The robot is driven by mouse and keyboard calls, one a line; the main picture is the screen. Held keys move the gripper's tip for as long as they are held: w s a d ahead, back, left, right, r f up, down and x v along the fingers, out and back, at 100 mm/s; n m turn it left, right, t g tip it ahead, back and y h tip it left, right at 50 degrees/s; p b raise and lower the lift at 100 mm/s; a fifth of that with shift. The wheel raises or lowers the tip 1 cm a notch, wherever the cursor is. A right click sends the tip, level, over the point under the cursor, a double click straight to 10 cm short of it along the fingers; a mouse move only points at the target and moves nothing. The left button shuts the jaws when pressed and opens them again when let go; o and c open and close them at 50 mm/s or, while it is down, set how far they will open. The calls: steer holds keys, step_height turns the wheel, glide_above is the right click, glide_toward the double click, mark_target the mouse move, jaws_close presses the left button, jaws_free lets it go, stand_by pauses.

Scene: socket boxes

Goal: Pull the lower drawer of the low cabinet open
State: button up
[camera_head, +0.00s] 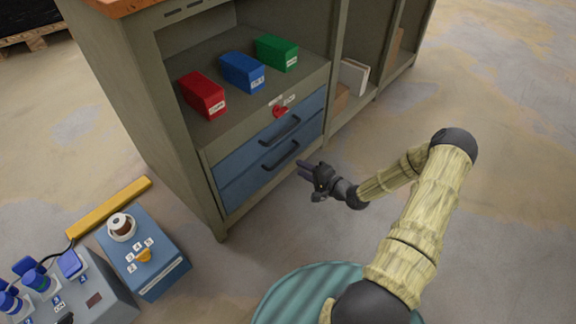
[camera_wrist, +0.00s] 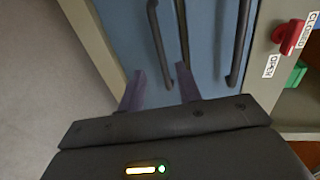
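The low cabinet (camera_head: 150,110) has two blue drawers, both looking shut. The lower drawer (camera_head: 244,191) has a dark bar handle (camera_head: 281,156); the upper drawer (camera_head: 254,147) has a similar one (camera_head: 280,131). My gripper (camera_head: 300,168) is just in front of the right end of the lower handle. In the wrist view my gripper (camera_wrist: 160,70) is open, its two fingers apart and empty. The lower handle (camera_wrist: 157,40) runs into the space between the fingertips, seemingly beyond them. I cannot tell whether they touch it.
A red knob (camera_head: 280,111) with labels sits above the drawers; the wrist view shows "CLOSED" and "OPEN". Red (camera_head: 202,95), blue (camera_head: 241,72) and green (camera_head: 277,52) boxes stand on the shelf. A blue box (camera_head: 145,255) is on the left. Floor before the drawers is clear.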

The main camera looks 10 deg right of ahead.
steer(key=b+x, duration=0.3)
steer(key=x, duration=0.4)
steer(key=shift+w+a, duration=0.2)
steer(key=shift+w, duration=0.05)
jaws_close()
